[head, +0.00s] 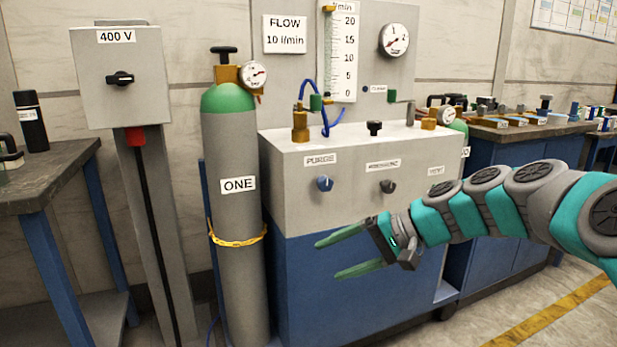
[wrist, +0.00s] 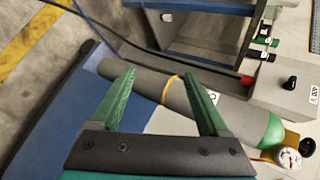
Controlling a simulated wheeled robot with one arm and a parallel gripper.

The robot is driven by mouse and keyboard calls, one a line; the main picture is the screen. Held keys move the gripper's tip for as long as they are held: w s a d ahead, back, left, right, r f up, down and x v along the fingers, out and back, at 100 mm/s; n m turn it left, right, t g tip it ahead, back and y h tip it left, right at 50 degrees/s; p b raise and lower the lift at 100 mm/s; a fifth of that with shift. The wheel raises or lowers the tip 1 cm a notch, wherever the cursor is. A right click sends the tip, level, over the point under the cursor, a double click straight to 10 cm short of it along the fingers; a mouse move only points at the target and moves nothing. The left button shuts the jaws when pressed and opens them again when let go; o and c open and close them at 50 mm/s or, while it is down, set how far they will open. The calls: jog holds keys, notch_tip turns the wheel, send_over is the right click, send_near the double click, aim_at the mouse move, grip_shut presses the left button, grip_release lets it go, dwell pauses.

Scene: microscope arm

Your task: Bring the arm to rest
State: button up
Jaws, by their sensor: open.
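My arm (head: 495,200) reaches in from the right in the head view, in teal and grey segments. My gripper (head: 338,256) is open and empty, its two green fingers pointing left in front of the blue and grey gas cabinet (head: 315,262). In the wrist view my gripper (wrist: 160,82) shows both fingers spread with nothing held between them. The grey cylinder labelled ONE (head: 238,210), with a green top and a yellow chain, stands just left of the fingertips. In the wrist view the cylinder (wrist: 150,82) lies beyond the fingers; the gap cannot be judged.
The cabinet has a blue PURGE knob (head: 324,183) and a dark knob (head: 387,186). A 400 V switch box (head: 121,78) stands on a post at the left. Benches stand at left (head: 45,178) and right (head: 530,131). Open floor (head: 560,300) with a yellow line lies at lower right.

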jog(key=s+a+f+n+g+h, duration=0.2)
jog(key=s+a+f+h, duration=0.15)
jog(key=s, duration=0.55)
jog(key=s+d+f+g+h, duration=0.1)
jog(key=s+d+f+h, duration=0.1)
jog(key=s+d+f, duration=0.2)
jog(key=s+d+f+g+h, duration=0.1)
jog(key=s+d+f+h, duration=0.2)
jog(key=s, duration=0.8)
jog(key=s+d+f+n+h, duration=0.1)
jog(key=s+d+f+h, duration=0.1)
jog(key=s+d+f, duration=0.3)
jog(key=s, duration=0.3)
jog(key=shift+d+f+g, duration=0.15)
jog(key=shift+d+g, duration=0.2)
jog(key=shift+g, duration=0.05)
jog(key=shift+s+h, duration=0.1)
jog(key=shift+h, duration=0.15)
